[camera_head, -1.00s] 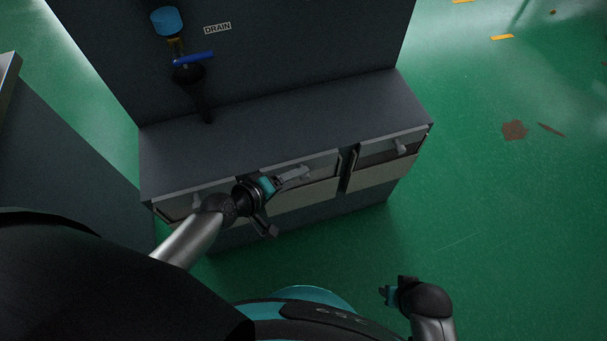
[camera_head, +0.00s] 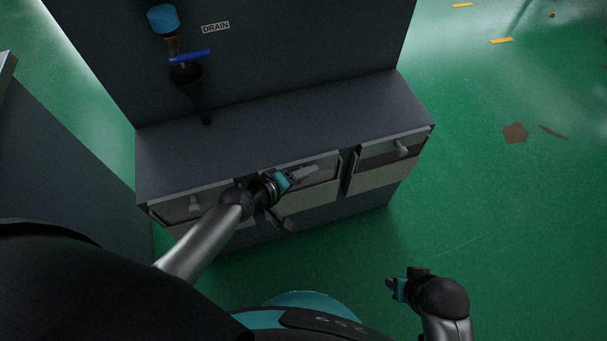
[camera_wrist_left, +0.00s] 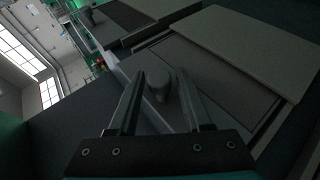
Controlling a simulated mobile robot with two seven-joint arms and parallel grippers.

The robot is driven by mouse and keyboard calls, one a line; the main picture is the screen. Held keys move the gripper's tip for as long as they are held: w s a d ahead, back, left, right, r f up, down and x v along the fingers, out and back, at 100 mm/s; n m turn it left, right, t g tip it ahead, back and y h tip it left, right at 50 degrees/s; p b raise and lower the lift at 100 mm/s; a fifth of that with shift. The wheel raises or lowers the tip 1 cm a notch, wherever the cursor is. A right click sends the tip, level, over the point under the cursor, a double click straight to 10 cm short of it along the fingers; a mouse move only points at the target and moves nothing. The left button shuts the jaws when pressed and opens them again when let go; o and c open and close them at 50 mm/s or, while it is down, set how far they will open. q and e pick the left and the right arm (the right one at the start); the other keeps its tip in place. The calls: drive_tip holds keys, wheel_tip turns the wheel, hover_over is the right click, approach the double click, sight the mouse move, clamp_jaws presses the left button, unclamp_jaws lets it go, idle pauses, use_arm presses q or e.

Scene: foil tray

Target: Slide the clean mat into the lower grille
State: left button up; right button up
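A dark grey cabinet has three recessed dark panels along its front, each with a grey handle. The middle panel (camera_head: 325,168) has its handle partly hidden by my left gripper (camera_head: 297,177). In the left wrist view the gripper (camera_wrist_left: 158,74) is open, with the grey handle (camera_wrist_left: 163,88) showing between its two fingers; I cannot tell whether they touch it. Pale strips (camera_head: 305,198) run below the dark panels. I cannot tell which part is the clean mat or the lower grille. My right gripper (camera_head: 397,288) hangs over the floor, away from the cabinet; its opening is unclear.
The right panel's handle (camera_head: 401,149) and left panel's handle (camera_head: 194,204) stick out. The cabinet top (camera_head: 270,125) is bare. A blue-handled drain valve (camera_head: 190,56) and black funnel (camera_head: 187,75) stand behind.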

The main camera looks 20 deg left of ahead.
use_arm(q)
clamp_jaws()
drive_tip(key=shift+r, duration=0.15)
idle(0.4)
wheel_tip(320, 180, up, 25)
drive_tip(key=p, duration=2.4)
drive_tip(key=shift+p, duration=0.4)
idle(0.4)
drive_tip(key=s+d+p, duration=0.3)
drive_tip(key=s+d, duration=0.2)
drive_tip(key=s, duration=0.3)
drive_tip(key=shift+s+d, duration=0.15)
drive_tip(key=shift+d, duration=0.2)
idle(0.4)
